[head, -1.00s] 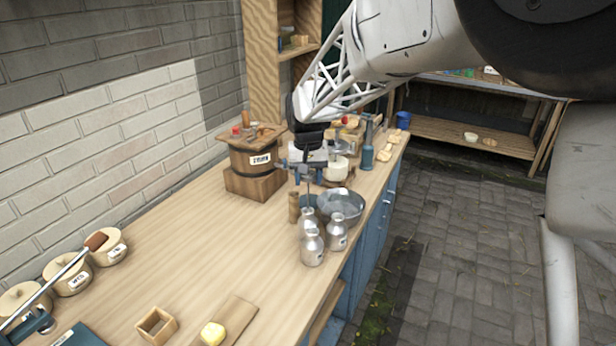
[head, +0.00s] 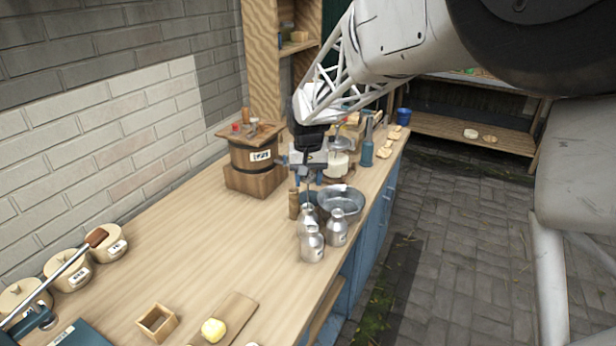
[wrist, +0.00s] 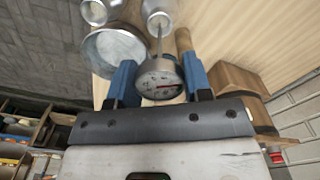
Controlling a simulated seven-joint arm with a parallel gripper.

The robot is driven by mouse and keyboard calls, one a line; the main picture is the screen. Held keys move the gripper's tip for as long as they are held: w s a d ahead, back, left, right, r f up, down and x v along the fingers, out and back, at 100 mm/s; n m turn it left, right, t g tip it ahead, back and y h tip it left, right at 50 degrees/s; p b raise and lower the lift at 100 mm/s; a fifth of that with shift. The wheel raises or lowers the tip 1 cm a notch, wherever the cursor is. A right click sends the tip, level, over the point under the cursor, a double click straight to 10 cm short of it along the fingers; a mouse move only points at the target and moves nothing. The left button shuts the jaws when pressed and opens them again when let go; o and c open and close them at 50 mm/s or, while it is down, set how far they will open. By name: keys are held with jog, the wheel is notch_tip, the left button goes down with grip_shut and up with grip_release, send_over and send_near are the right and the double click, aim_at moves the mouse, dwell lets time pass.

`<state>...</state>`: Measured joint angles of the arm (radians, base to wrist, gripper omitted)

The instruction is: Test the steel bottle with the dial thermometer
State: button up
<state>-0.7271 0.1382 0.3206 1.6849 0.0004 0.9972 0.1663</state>
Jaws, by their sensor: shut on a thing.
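My gripper (head: 308,172) is shut on the dial thermometer. The thin stem points down over the rear steel bottle (head: 306,218), whose mouth also shows at the top of the wrist view (wrist: 157,14). The stem tip meets the mouth area; I cannot tell how far it is inside. Two other steel bottles, the front one (head: 312,246) and the right one (head: 337,232), stand upright close by.
A metal bowl (head: 342,201) stands just behind the bottles, and a wooden cylinder (head: 293,204) is left of them. A wooden churn (head: 253,158) stands further left. A butter piece (head: 213,330) lies on a board in front. The middle of the counter is clear.

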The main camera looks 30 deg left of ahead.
aim_at(308, 209)
jog(key=shift+f, duration=4.55)
dwell(1.4)
dwell(0.6)
jog(key=o, duration=0.8)
jog(key=c, duration=0.4)
jog(key=shift+o, duration=0.2)
jog(key=shift+r, duration=0.15)
